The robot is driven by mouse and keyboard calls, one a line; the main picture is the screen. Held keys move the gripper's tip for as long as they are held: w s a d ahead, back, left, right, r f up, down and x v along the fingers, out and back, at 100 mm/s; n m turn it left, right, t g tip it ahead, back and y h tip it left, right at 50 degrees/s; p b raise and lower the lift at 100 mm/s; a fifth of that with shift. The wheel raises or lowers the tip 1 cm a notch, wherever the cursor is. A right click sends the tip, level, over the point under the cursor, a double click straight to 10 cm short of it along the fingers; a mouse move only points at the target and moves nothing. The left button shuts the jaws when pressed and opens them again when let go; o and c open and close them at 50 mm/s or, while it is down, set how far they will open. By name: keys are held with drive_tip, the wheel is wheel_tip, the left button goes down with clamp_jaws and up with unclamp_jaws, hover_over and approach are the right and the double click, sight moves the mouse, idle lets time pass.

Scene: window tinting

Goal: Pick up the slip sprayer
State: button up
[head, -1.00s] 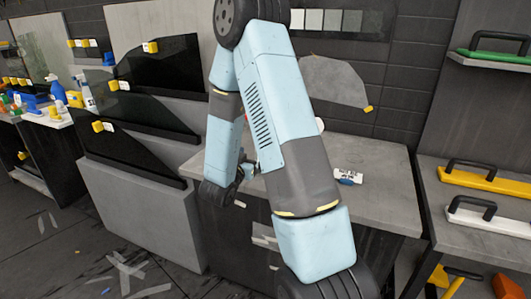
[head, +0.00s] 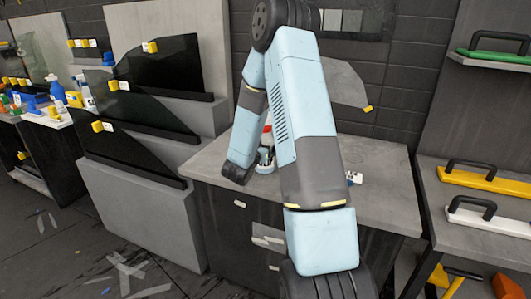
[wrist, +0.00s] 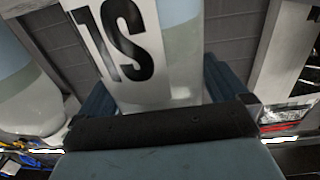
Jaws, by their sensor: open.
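In the head view my gripper (head: 264,160) is low over the grey worktop, partly hidden by my arm. A small red part (head: 267,128) shows just behind it, probably a sprayer's top.
A second pale bottle (wrist: 28,95) stands close on the left in the wrist view. A small white and blue item (head: 354,178) lies on the worktop (head: 385,205), partly behind my arm. Dark glass panes (head: 150,110) stand left, a tool shelf (head: 490,235) right.

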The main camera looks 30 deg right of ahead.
drive_tip(key=shift+w+d, duration=0.2)
drive_tip(key=shift+d, duration=0.05)
drive_tip(key=c, duration=1.1)
drive_tip(key=shift+r, duration=0.15)
drive_tip(key=shift+r, duration=0.65)
drive_tip(key=s+a+r, duration=0.1)
drive_tip(key=r, duration=0.1)
drive_tip(key=s+a+r, duration=0.1)
drive_tip(key=r, duration=0.2)
drive_tip(key=s+a+r, duration=0.1)
drive_tip(key=r, duration=0.1)
drive_tip(key=shift+s+a+r, duration=0.2)
drive_tip(key=shift+s+r, duration=0.1)
drive_tip(key=shift+s, duration=0.1)
drive_tip(key=s+a+r, duration=0.3)
drive_tip(key=s+a, duration=0.2)
drive_tip(key=s, duration=0.2)
drive_tip(key=shift+a+r, duration=0.4)
